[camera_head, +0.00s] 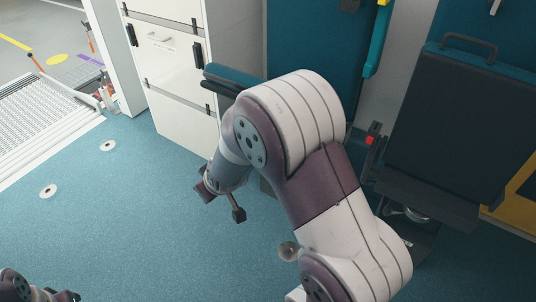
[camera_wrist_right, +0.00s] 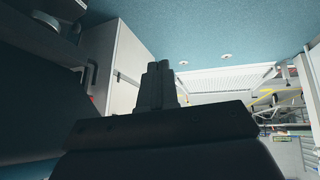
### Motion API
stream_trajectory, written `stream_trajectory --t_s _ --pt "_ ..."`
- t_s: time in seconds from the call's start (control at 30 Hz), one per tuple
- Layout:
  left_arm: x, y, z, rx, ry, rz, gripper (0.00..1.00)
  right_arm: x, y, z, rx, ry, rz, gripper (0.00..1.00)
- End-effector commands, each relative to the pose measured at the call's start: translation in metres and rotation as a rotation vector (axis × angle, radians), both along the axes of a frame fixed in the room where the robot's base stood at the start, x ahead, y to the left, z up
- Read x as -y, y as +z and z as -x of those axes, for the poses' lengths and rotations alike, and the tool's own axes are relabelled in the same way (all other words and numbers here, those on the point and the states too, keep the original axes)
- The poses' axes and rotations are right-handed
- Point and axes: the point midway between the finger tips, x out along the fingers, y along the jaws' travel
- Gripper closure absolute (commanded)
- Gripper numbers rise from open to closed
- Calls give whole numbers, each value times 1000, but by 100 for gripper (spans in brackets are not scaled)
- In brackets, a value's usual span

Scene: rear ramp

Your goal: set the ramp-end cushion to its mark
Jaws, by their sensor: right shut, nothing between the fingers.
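A teal-topped cushion (camera_head: 228,77) with a dark underside juts out beside the white cabinet, at the end toward the ramp. My right arm hides most of it, and its mark cannot be made out. My right arm crosses the middle of the head view and bends down to its gripper (camera_head: 221,202), which is low over the floor in front of the cabinet. In the right wrist view the right gripper (camera_wrist_right: 159,83) is shut and empty, its fingers together. Part of my left arm shows at the lower left corner; its fingers cannot be made out.
A second seat (camera_head: 446,125) with a top handle stands upright at the right. The white cabinet (camera_head: 176,75) stands behind my right gripper. The perforated ramp (camera_head: 42,115) lies at the far left. The teal floor (camera_head: 120,225) is clear at left, apart from flat round fittings.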

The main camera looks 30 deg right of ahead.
Motion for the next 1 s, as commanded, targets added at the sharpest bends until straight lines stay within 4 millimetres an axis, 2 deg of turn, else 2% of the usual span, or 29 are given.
stream_trajectory --t_s 0.03,0.17,0.2,0.27,0.3,0.37,0.4,0.5,0.63,0.77,0.93,1.0 --pt "0 -42 0 0 0 0 60 4 -42 -17 66 17 34 100" --pt "0 -118 0 0 0 0 60 27 -100 -79 350 64 249 100" --pt "0 -146 0 0 0 0 60 40 -117 -98 462 67 375 100" --pt "0 -189 0 0 0 0 60 66 -132 -118 630 45 646 100" --pt "0 -210 0 0 0 0 60 85 -130 -120 716 1 871 100" --pt "0 -227 0 1 0 0 60 107 -113 -107 769 -94 1209 100" --pt "0 -234 0 1 0 0 60 118 -100 -92 757 -173 1419 100" --pt "0 -241 0 1 0 0 60 129 -71 -48 621 -372 1828 100" --pt "0 -242 0 1 -1 0 60 129 -53 -10 431 -543 2082 100" --pt "0 -229 0 1 0 0 60 132 -39 -2 373 -585 2135 100" --pt "0 -191 0 1 -1 0 60 145 -16 -9 374 -579 2135 100" --pt "0 -197 0 0 -1 0 60 156 -12 -13 375 -582 2134 100"
